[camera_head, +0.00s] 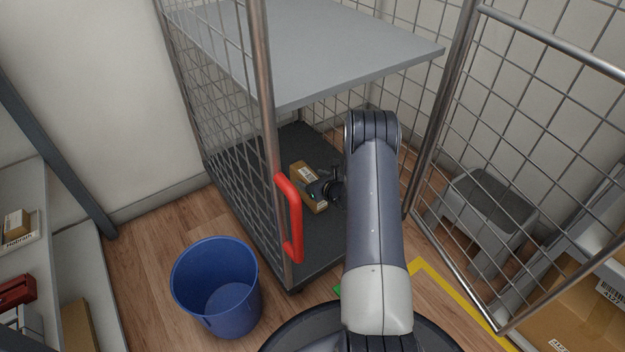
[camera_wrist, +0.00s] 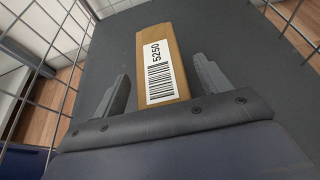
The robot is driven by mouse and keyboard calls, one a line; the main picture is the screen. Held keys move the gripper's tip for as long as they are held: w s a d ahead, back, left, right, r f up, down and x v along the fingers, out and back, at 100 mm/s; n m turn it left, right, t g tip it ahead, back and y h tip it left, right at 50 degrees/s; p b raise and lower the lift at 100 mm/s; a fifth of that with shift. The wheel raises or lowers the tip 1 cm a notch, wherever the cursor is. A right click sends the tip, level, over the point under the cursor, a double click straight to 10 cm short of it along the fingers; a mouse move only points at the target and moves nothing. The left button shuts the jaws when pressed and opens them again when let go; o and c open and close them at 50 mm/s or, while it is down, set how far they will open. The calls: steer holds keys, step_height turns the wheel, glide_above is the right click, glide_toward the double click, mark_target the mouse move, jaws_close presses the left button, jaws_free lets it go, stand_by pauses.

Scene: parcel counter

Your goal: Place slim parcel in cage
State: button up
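The slim parcel (camera_head: 306,182) is a narrow brown box with a white label. It lies on the dark lower deck (camera_head: 322,240) of the wire cage (camera_head: 240,130), below the grey shelf. In the wrist view the parcel (camera_wrist: 176,40) shows its barcode label with the number 5250. My gripper (camera_wrist: 158,90) has its two grey fingers spread, one on each side of the parcel's near end, with visible gaps to both sides. In the head view my gripper (camera_head: 322,190) is at the parcel, partly hidden by my arm.
The grey shelf (camera_head: 310,45) spans the cage above my gripper. A red handle (camera_head: 292,215) is on the cage's front post. A blue bin (camera_head: 215,285) stands at the left front. The open mesh door (camera_head: 530,130) and a grey step stool (camera_head: 490,205) are at the right.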

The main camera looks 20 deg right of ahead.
steer(key=shift+r, duration=0.15)
steer(key=p+v, duration=0.4)
steer(key=v, duration=0.8)
steer(key=shift+c, duration=0.4)
stand_by(0.8)
